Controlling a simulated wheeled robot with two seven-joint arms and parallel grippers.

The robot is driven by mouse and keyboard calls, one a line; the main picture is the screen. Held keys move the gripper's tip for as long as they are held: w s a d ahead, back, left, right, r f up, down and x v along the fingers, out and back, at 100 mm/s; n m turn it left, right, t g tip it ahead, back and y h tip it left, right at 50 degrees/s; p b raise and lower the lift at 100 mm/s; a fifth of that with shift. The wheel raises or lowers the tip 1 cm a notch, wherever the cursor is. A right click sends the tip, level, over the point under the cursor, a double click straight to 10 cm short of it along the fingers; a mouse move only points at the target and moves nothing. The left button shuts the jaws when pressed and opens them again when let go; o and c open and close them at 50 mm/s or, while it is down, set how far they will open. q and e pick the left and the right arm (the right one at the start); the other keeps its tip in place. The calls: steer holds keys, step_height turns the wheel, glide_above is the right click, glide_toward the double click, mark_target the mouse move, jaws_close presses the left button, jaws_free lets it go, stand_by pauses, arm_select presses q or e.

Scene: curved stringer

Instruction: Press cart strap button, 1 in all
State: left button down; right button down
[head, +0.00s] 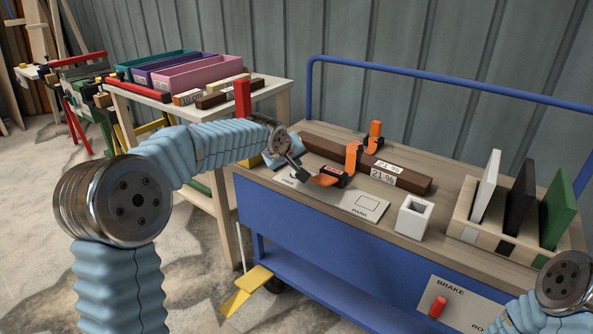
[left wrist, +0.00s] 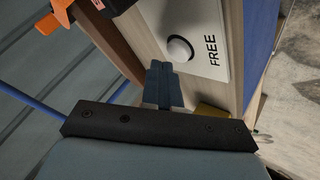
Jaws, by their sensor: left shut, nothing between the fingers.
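The blue cart's wooden top (head: 405,155) carries a dark brown beam (head: 325,152) with orange straps (head: 351,155) and a black-and-orange buckle (head: 337,176). A pale plate (head: 340,200) lies along the near edge, marked FREE at its left end and PARK at its right. In the left wrist view a round white button (left wrist: 179,50) sits on this plate beside the word FREE. My left gripper (head: 302,174) is shut and empty, over the FREE end, left of the buckle. Its fingertips (left wrist: 162,72) appear just beside the button; contact cannot be told. My right gripper is out of view.
A white square cup (head: 413,217) and a wooden rack (head: 510,235) with upright panels stand on the cart's right. A red lever (head: 437,306) is on its front, near BRAKE. A table (head: 270,93) with coloured bins stands behind left. A blue rail (head: 450,80) runs along the back.

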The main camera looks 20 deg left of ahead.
arm_select(q)
steer(key=shift+r, duration=0.1)
steer(key=shift+r+p, duration=1.7)
steer(key=shift+r, duration=0.85)
